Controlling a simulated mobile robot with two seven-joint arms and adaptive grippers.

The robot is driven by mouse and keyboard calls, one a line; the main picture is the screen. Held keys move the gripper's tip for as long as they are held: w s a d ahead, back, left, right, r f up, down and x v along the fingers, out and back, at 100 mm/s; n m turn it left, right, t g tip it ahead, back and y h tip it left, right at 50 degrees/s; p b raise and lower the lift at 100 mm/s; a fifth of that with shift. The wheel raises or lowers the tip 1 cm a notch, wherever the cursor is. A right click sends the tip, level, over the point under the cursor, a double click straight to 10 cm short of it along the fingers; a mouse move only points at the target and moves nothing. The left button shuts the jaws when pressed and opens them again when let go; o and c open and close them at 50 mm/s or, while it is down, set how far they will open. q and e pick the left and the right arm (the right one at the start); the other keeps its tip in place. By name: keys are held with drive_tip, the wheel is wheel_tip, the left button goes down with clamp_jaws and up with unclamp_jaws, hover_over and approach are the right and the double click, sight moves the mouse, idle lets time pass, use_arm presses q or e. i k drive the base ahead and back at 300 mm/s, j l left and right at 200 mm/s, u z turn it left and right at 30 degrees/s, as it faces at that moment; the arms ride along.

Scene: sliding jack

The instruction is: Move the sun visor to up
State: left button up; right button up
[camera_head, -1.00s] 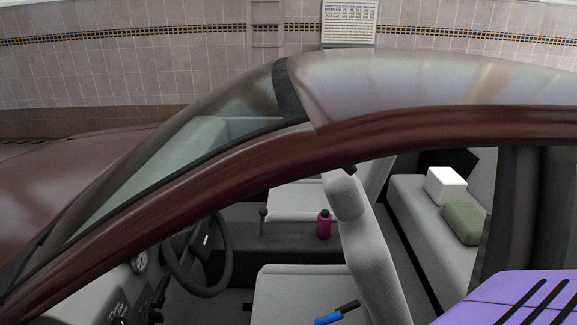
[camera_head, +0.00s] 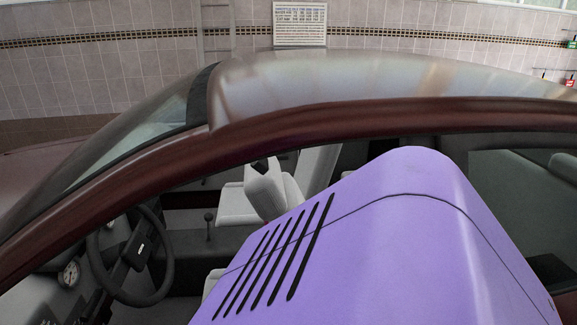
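I cannot make out the sun visor in the head view. The area where the windshield (camera_head: 140,135) meets the roof (camera_head: 350,78) shows from outside and above, and the roof and its edge hide the inner side. Neither my left nor my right gripper is in view, so I cannot see where they are relative to the car.
The dark red roof rail (camera_head: 330,122) runs across the view above the side opening. Inside are the steering wheel (camera_head: 140,250), a gauge (camera_head: 70,273), a gear lever (camera_head: 209,222) and a light grey front seat (camera_head: 266,190). The lower right interior is mostly hidden.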

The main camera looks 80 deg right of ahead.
sight(261, 166)
drive_tip(key=k+l, duration=0.25)
drive_tip(key=k, duration=0.2)
drive_tip(key=k+l, duration=0.25)
drive_tip(key=k, duration=0.25)
